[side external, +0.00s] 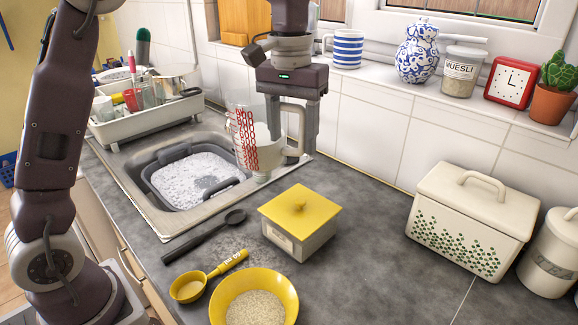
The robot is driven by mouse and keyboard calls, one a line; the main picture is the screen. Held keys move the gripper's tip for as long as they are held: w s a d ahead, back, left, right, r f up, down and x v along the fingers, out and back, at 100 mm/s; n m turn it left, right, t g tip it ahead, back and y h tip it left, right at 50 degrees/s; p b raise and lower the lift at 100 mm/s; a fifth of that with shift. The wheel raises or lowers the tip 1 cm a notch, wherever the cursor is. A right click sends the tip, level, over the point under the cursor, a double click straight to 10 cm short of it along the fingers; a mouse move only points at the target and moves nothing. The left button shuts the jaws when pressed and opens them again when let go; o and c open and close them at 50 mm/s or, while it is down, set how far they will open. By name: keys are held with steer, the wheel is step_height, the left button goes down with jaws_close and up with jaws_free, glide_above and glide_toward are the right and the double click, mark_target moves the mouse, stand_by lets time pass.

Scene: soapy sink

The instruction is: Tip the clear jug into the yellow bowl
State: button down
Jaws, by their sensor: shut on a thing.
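The clear jug (257,146) has red markings and a pale handle on its right, and some whitish contents show low inside it. My gripper (296,145) points down and is shut on the jug at its handle side. The jug looks nearly upright, by the right edge of the sink; whether its base touches anything is hard to tell. The yellow bowl (287,282) stands on the counter at the bottom of the view, well in front of the jug, with pale grainy contents in it.
A yellow-lidded box (299,237) stands between jug and bowl. A black spoon (200,238) and yellow scoop (188,287) lie left of it. The sink holds a grey tub (160,160) of suds. A cream bin (471,212) stands right; the counter between box and bin is clear.

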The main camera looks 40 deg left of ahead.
steer(key=shift+d+r, duration=0.15)
steer(key=shift+r, duration=0.55)
steer(key=s+d+h, duration=0.1)
steer(key=s+d, duration=0.4)
steer(key=d, duration=0.4)
steer(key=s+d+h, duration=0.1)
steer(key=s+d, duration=0.4)
steer(key=d, duration=0.4)
steer(key=s+d+h, duration=0.2)
steer(key=s+d, duration=0.3)
steer(key=d, duration=0.5)
step_height(320, 180, down, 10)
steer(key=a+t+h, duration=0.1)
steer(key=t+h, duration=0.1)
steer(key=h, duration=0.1)
steer(key=shift+w+h, duration=0.35)
steer(key=shift+h, duration=0.05)
steer(key=shift+s+a+h, duration=0.25)
steer(key=shift+a+h, duration=0.15)
steer(key=shift+h, duration=0.2)
